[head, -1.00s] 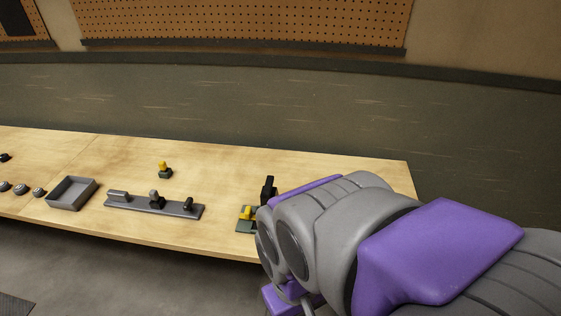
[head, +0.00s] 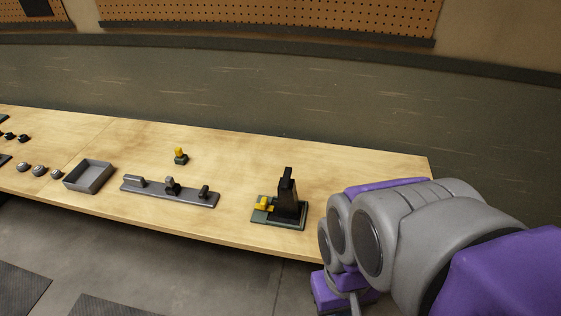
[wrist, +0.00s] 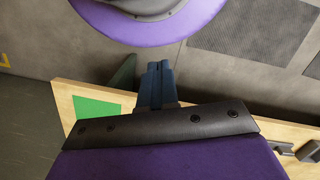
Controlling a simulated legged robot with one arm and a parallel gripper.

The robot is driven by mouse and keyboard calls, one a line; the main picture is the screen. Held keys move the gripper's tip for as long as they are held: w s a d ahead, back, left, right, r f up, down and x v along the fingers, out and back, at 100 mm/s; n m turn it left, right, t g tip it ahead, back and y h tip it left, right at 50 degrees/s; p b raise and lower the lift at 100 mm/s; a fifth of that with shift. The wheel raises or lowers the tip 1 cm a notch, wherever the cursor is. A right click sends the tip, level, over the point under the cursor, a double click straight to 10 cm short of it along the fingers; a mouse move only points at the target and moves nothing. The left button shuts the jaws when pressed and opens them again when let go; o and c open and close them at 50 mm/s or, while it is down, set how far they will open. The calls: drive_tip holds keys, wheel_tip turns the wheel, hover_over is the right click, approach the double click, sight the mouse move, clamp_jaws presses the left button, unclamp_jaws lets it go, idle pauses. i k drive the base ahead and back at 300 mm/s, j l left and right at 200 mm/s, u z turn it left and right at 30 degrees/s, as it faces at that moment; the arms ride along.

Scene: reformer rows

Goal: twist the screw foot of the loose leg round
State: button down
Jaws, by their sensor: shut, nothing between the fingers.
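My gripper (wrist: 157,84) shows in the wrist view as two dark blue fingers pressed together, with nothing between them. In the head view my arm fills the lower right and the fingers cannot be made out. I cannot pick out a loose leg or its screw foot for certain. A black upright piece (head: 287,197) stands on a green base plate (head: 290,224) near the bench's right end, with a yellow part (head: 264,204) at its left. My arm is to the right of this fixture, apart from it in the picture.
The wooden bench (head: 235,167) also holds a grey rail with knobs (head: 150,192), an open grey tray (head: 88,178), a small yellow-topped block (head: 181,156) and several round feet. A green patch (wrist: 97,107) lies on wood in the wrist view. Floor is clear in front.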

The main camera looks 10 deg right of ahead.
sight(285, 183)
drive_tip(key=i+j+z, duration=0.1)
drive_tip(key=z, duration=0.25)
drive_tip(key=i+j+z, duration=0.2)
drive_tip(key=z, duration=0.15)
